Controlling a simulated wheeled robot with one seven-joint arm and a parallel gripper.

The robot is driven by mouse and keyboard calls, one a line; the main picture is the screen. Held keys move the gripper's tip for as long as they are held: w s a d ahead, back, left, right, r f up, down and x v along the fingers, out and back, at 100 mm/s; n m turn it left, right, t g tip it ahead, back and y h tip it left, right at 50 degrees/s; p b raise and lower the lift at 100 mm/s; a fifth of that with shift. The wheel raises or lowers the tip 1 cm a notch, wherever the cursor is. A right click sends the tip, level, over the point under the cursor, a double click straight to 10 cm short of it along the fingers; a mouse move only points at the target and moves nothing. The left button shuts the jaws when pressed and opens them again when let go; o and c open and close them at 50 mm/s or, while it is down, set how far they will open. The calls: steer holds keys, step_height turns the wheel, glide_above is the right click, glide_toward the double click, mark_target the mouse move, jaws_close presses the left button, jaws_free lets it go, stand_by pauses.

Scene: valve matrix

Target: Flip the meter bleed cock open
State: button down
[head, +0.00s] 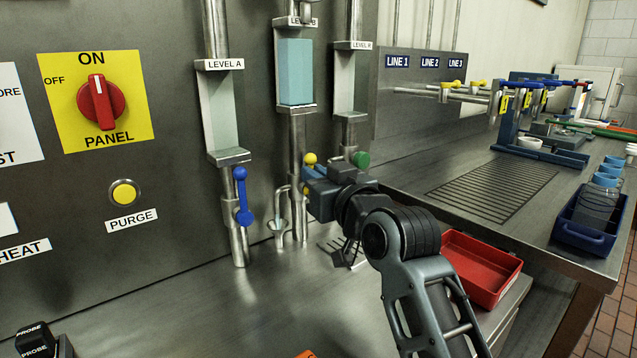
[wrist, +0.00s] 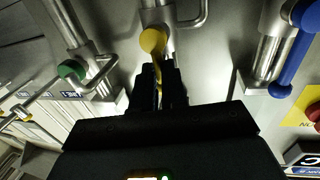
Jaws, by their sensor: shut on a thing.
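A yellow-handled cock (head: 310,159) sits on the pipe below the middle sight glass, which holds light blue liquid. The wrist view shows its round yellow knob (wrist: 153,42) and a thin yellow lever running from it between my fingers. My gripper (wrist: 159,85) is shut on that lever. In the head view my gripper (head: 309,184) is at the pipe just below the yellow knob, and my wrist hides most of the lever. No label on this cock can be read.
A blue lever (head: 241,195) hangs on the LEVEL A pipe to the left; it also shows in the wrist view (wrist: 293,62). A green handle (head: 361,160) is close on the right. A funnel and bent drain pipe (head: 282,215) stand below. A red tray (head: 480,268) lies right of my arm.

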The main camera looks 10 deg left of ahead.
steer(key=shift+f, duration=0.15)
steer(key=c, duration=1.2)
jaws_free()
steer(key=shift+o, duration=0.2)
steer(key=shift+s, duration=0.1)
steer(key=v, duration=0.7)
steer(key=shift+s+d, duration=0.25)
